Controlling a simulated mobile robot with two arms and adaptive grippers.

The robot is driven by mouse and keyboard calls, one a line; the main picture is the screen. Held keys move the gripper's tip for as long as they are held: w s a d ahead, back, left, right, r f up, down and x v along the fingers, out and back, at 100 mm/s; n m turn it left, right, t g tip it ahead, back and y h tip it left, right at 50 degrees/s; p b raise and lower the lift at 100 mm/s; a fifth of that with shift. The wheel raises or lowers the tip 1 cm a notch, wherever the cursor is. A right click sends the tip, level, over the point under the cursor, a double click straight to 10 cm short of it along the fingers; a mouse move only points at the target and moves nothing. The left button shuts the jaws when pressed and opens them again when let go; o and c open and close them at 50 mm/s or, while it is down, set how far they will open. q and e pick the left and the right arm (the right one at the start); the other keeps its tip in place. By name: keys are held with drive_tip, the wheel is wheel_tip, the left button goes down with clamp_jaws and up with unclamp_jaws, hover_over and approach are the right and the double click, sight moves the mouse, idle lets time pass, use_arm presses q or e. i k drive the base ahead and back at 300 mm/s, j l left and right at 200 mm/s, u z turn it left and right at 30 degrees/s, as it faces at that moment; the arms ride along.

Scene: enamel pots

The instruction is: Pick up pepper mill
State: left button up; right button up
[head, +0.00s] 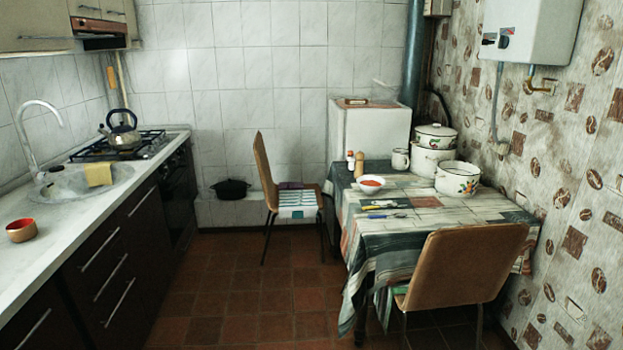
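A small wooden-brown upright shaker or mill (359,166), likely the pepper mill, stands at the back left of the dining table (440,222). A second slim, paler container (350,161) stands close beside it on the left. Both are small in the head view, so I cannot tell their details. A white bowl with red contents (370,185) is just in front of them. Neither of my grippers is in view.
Enamel pots (457,178) and a white mug (400,159) stand on the table's back and right. One chair (263,175) is left of the table, another (465,265) in front. Tiled floor (255,290) is open between counter (60,235) and table.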

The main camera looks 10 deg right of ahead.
sight(358, 173)
drive_tip(key=i+u, duration=0.2)
drive_tip(key=i, duration=1.65)
